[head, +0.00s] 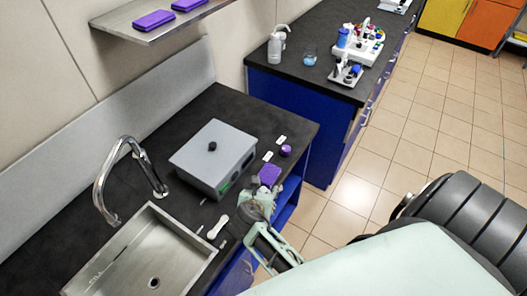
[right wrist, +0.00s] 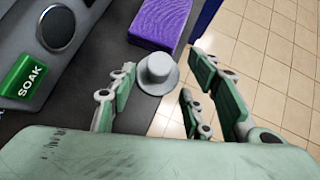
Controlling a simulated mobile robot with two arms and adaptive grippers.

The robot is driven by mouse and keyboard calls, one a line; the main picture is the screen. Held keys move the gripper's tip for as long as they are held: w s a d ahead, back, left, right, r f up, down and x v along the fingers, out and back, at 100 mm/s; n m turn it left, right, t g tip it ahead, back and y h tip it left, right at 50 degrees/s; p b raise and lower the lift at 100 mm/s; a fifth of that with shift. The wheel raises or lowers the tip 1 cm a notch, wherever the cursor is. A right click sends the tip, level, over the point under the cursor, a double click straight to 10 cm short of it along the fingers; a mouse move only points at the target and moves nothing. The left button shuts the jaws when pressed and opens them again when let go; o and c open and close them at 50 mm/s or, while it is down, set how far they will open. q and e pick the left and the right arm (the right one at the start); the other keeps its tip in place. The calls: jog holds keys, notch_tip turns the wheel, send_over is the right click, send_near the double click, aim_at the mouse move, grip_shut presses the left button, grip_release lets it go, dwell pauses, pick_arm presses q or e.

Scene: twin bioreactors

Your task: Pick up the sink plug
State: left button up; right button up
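The sink plug (right wrist: 158,72) is a grey, round, hat-shaped piece with a raised top and a wider rim. In the right wrist view it is on the dark counter close to its edge, beside a purple block (right wrist: 158,22). My right gripper (right wrist: 160,92) is open, with green-padded fingers to the left and right of the plug and the plug near the fingertips. I see no clear grip on it. In the head view my right gripper (head: 262,205) is over the counter's front edge and largely hides the plug. My left gripper is not in view.
A grey box (head: 212,158) with a black knob and a green SOAK button stands left of the gripper. The metal sink (head: 185,240) and curved tap (head: 103,180) are further left. Small white pieces and a purple round item (head: 286,151) lie nearby.

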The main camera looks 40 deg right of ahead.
jog(key=c, duration=0.8)
jog(key=shift+c, duration=0.2)
